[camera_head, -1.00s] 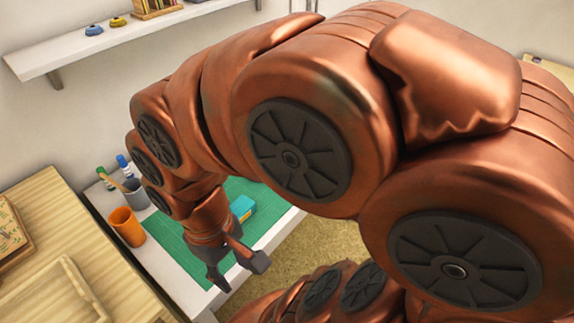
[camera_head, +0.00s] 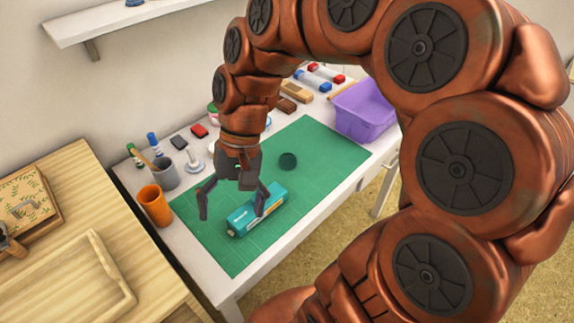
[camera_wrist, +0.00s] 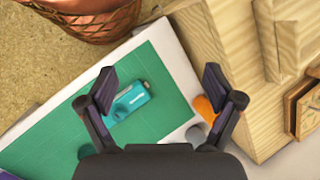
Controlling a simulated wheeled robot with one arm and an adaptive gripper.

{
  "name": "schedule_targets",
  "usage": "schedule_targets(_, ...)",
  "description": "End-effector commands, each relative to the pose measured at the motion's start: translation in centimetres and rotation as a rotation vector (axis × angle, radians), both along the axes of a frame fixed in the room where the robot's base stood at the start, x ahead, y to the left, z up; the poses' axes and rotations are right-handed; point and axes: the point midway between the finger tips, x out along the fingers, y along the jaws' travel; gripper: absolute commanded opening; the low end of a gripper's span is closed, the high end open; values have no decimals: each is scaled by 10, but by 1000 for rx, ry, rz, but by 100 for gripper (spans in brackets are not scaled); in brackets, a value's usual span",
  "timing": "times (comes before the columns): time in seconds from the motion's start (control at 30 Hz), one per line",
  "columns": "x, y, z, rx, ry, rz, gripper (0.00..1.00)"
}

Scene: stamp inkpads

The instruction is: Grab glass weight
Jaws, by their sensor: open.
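A small dark green round piece (camera_head: 288,160), which looks like the glass weight, lies on the green cutting mat (camera_head: 325,150). My gripper (camera_head: 234,212) is open and empty, pointing down, to the left of and nearer than the round piece. Its fingers are spread above the mat near a teal box-shaped item (camera_head: 257,210); the right finger overlaps that item in the head view, and I cannot tell whether they touch. In the wrist view the open gripper (camera_wrist: 163,85) has the teal item (camera_wrist: 132,100) beside its left finger.
An orange cup (camera_head: 155,206) and a grey cup (camera_head: 163,172) with pens stand at the left of the white table. A purple basket (camera_head: 366,108) stands at the right, with stamps and blocks behind the mat. A wooden cabinet (camera_head: 75,210) is at the left.

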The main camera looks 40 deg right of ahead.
Motion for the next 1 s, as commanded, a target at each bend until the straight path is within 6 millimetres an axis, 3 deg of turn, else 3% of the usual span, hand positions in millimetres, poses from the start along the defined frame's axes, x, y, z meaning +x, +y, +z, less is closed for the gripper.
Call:
schedule_targets(0.27,66,-15,-7,175,80,-240,91)
schedule_targets(0.47,108,-42,-17,296,152,-426,91)
schedule_targets(0.77,162,-113,-47,471,267,-734,91)
schedule_targets(1.0,188,-190,-87,602,364,-1000,91)
